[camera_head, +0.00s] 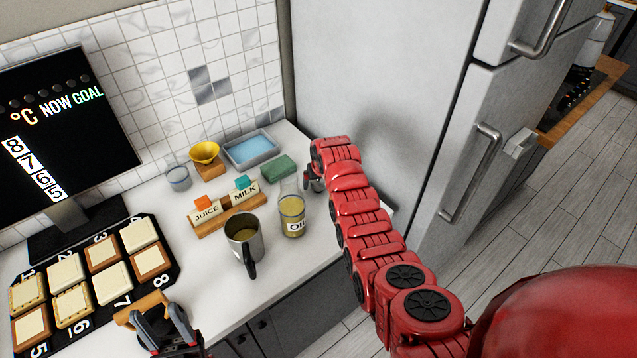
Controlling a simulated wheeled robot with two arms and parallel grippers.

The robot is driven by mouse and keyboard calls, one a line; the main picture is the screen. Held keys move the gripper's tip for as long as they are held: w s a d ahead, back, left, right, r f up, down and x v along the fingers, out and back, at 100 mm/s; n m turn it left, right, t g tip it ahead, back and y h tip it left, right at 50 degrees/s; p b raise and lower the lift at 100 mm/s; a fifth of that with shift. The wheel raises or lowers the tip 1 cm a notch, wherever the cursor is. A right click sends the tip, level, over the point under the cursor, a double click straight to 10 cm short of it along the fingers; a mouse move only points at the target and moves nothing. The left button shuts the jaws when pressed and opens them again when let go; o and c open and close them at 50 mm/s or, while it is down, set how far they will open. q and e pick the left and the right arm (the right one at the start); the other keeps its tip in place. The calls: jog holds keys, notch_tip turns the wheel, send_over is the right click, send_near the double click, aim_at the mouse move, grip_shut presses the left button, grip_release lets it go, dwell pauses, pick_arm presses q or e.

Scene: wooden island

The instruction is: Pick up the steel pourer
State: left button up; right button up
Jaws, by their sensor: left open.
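The steel pourer (243,228) is a metal jug with a black handle pointing toward the front. It stands upright on the white counter and holds some yellowish liquid. My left gripper (166,318) is open at the bottom left, in front of and left of the pourer and apart from it. A wooden piece (142,309) lies just beyond its fingers; I cannot tell whether they touch. My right gripper (313,183) is at the back right of the counter, by the fridge. It is mostly hidden by my red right arm, so its jaws do not show clearly.
An oil jar (291,217) stands close right of the pourer. The juice and milk rack (229,213) is just behind it. A numbered board (173,271) with several tiles and a screen (62,130) are left. The fridge (400,90) bounds the right side.

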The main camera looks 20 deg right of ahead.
jog(key=c, duration=1.2)
jog(key=shift+r, duration=0.15)
